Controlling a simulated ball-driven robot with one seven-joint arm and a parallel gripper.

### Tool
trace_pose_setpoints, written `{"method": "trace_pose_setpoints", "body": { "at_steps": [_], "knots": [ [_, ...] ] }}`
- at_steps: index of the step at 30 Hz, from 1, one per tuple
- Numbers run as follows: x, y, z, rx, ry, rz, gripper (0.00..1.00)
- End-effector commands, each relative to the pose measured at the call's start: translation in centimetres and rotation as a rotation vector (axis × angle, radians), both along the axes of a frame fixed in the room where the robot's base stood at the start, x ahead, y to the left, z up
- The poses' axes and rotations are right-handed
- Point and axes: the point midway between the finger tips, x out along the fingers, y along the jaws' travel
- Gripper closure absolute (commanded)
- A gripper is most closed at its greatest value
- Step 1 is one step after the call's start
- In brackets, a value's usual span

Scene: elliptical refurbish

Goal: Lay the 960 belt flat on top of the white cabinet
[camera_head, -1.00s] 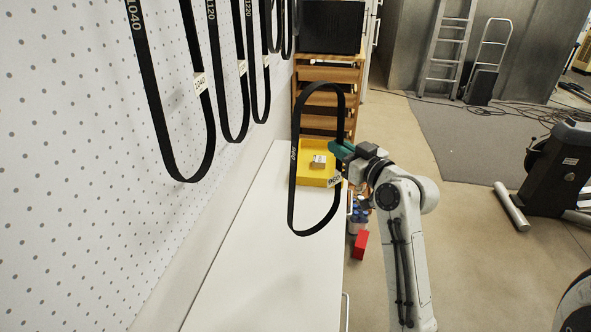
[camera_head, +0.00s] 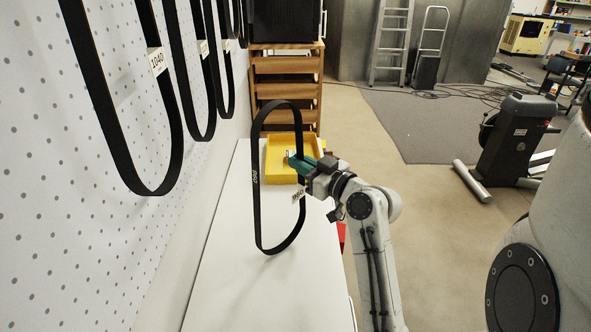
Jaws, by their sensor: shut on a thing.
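The 960 belt (camera_head: 257,205) is a black loop with a small white tag marked 960. It hangs upright, its long sides roughly vertical, in front of the yellow tray and over the white cabinet. My gripper (camera_head: 297,166), with green fingers, is shut on the right side of the belt, above the tag.
A yellow tray (camera_head: 311,148) with a small box in it stands at the cabinet's far end. Several black belts, one tagged 1040 (camera_head: 172,150), hang on the pegboard (camera_head: 50,200) at left. A wooden shelf rack (camera_head: 287,90) stands behind. The near cabinet top is clear.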

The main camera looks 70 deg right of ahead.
Motion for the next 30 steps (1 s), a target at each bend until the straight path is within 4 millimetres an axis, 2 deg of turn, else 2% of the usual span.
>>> {"method": "trace_pose_setpoints", "body": {
  "at_steps": [1, 12, 13, 20, 30],
  "knots": [
    [-0.06, 0.09, -0.53, 0.001, -0.001, 0.001, 1.0],
    [-0.01, 0.16, -0.72, 0.0, 0.0, 0.003, 1.0],
    [-0.02, 0.14, -0.62, 0.0, 0.0, 0.003, 0.89],
    [-0.03, 0.13, -0.58, 0.001, 0.0, 0.003, 0.67],
    [-0.05, 0.11, -0.23, 0.001, 0.0, 0.002, 0.65]
  ]
}}
